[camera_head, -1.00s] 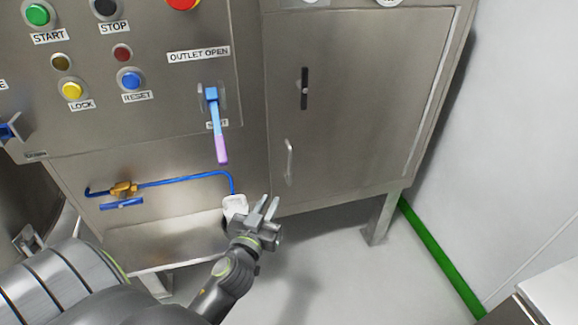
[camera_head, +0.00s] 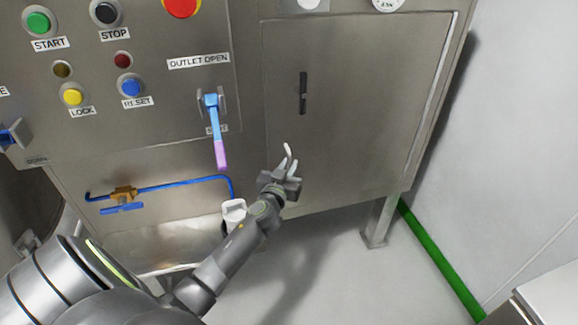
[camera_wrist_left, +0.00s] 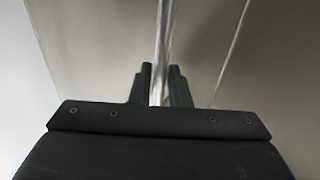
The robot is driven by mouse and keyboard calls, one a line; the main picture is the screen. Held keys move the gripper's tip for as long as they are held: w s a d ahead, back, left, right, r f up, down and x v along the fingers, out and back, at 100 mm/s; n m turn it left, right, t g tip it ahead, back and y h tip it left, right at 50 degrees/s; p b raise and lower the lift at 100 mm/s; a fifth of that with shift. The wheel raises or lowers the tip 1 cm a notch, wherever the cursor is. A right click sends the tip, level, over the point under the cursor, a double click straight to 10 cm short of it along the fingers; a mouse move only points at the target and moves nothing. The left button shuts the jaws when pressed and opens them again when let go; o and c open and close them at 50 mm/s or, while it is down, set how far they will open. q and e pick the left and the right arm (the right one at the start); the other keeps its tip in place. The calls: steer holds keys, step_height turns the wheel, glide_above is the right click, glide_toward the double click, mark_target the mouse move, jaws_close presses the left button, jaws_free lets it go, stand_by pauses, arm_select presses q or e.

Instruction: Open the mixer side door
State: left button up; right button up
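The mixer side door (camera_head: 360,110) is a flat steel panel on the cabinet at the right of the head view, and it looks closed. Its pale upright bar handle (camera_head: 288,150) is near the door's left edge, its lower part hidden by my gripper. My left gripper (camera_head: 287,168) is at the handle, fingers pointing up at the door. In the left wrist view the bar handle (camera_wrist_left: 162,45) runs down between the two dark fingers (camera_wrist_left: 160,85), one on each side. The fingers look apart; whether they touch the bar is unclear. My right gripper is not in view.
A black slot (camera_head: 303,92) is on the door above the handle. Left are the blue and purple outlet lever (camera_head: 217,130), control buttons (camera_head: 131,86) and a blue pipe (camera_head: 180,184) with a brass valve (camera_head: 122,193). A white cup-like part (camera_head: 234,210) is beside my arm.

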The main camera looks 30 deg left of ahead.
arm_select(q)
steer(key=shift+w+a, duration=0.1)
steer(key=shift+w, duration=0.15)
jaws_close()
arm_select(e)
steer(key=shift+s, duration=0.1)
